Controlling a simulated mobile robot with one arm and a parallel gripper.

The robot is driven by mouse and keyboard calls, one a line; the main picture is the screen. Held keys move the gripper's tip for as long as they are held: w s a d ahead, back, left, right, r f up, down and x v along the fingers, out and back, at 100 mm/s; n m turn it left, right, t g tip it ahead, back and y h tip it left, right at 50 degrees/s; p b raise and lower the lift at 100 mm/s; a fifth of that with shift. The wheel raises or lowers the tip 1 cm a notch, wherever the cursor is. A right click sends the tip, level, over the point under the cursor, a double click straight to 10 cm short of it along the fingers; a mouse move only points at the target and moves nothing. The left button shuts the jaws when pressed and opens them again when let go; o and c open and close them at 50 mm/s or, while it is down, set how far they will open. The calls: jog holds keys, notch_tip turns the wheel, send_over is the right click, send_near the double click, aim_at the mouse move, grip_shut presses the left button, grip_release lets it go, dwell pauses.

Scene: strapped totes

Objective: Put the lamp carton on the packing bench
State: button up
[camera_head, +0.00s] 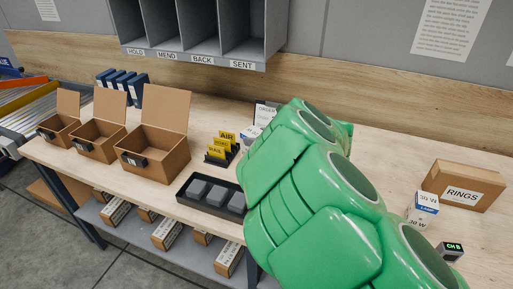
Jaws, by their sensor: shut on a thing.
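The lamp carton (424,203) is a small white box with a blue band and "30 W" print. It is upright at the right, over the packing bench, left of the rings box. My green arm hides its lower part, so I cannot tell whether it rests on the bench. The packing bench (388,150) is a long pale wood top along the wall. My gripper is not visible; my arm crosses the middle and lower right of the view.
The rings box (463,185) and a small dark display (450,251) flank the carton. At left are open brown boxes (166,160), a dark tray (212,212) and yellow cards (222,147). Grey pigeonholes (242,65) hang above. Bare wood shows behind my arm.

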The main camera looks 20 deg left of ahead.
jog(key=shift+w+a+f, duration=0.3)
jog(key=shift+w+f, duration=0.1)
jog(key=shift+f, duration=0.1)
jog(key=shift+w+a+f, duration=0.3)
jog(key=shift+w+f, duration=0.05)
jog(key=shift+f, duration=0.15)
jog(key=shift+w+a+f, duration=0.2)
jog(key=shift+w+f, duration=0.25)
jog(key=shift+f, duration=1.75)
jog(key=shift+f, duration=0.1)
jog(key=o, duration=1.1)
jog(key=v, duration=1.2)
